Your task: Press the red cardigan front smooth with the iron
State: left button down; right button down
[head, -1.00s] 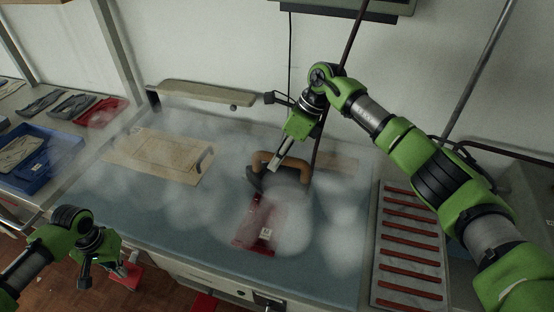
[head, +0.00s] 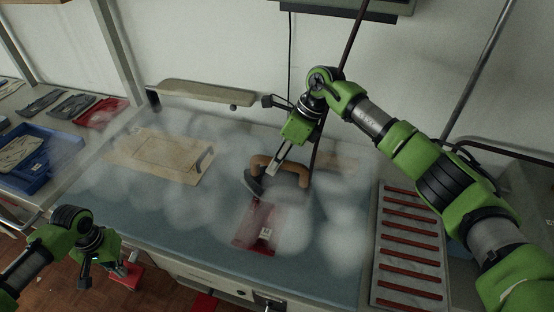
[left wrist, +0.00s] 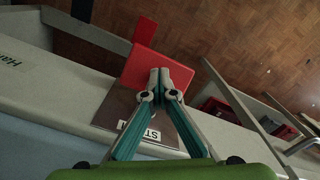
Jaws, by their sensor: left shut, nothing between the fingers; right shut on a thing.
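The red cardigan front (head: 254,228) lies on the blue-grey pressing table (head: 160,225), with a small white label near its lower right. Steam veils part of it. The iron (head: 253,182), dark with a brown handle (head: 284,166), is just behind the red piece. My right gripper (head: 273,172) is shut on the iron's handle. Steam hides whether the iron touches the table. My left gripper (head: 127,270) is off the table's front left edge; in the left wrist view its fingers (left wrist: 160,75) are shut and empty above a red plate (left wrist: 155,68).
A tan board (head: 150,158) lies at the table's back left. A slatted metal rest with red bars (head: 410,245) stands at the right. A blue crate (head: 35,178) and folded knit pieces (head: 72,105) are on the left. A padded arm board (head: 205,92) stands behind.

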jog(key=s+a, duration=0.2)
jog(key=s, duration=0.3)
jog(key=shift+s+a, duration=0.25)
dwell(2.2)
jog(key=shift+s+a, duration=0.1)
jog(key=shift+s, duration=0.15)
jog(key=shift+s+a+f, duration=0.1)
jog(key=shift+s+a, duration=0.1)
jog(key=shift+s, duration=0.25)
jog(key=shift+s+a, duration=0.25)
jog(key=shift+s, duration=0.3)
jog(key=shift+s+a+f, duration=0.1)
jog(key=shift+s+a, duration=0.05)
jog(key=shift+s, duration=0.3)
jog(key=shift+s+a, duration=0.15)
jog(key=shift+s, duration=0.15)
jog(key=shift+s+a, duration=0.1)
jog(key=shift+s, duration=0.15)
jog(key=shift+w, duration=0.15)
jog(key=shift+w+d+f, duration=0.1)
jog(key=shift+w+d, duration=0.2)
jog(key=shift+w, duration=0.3)
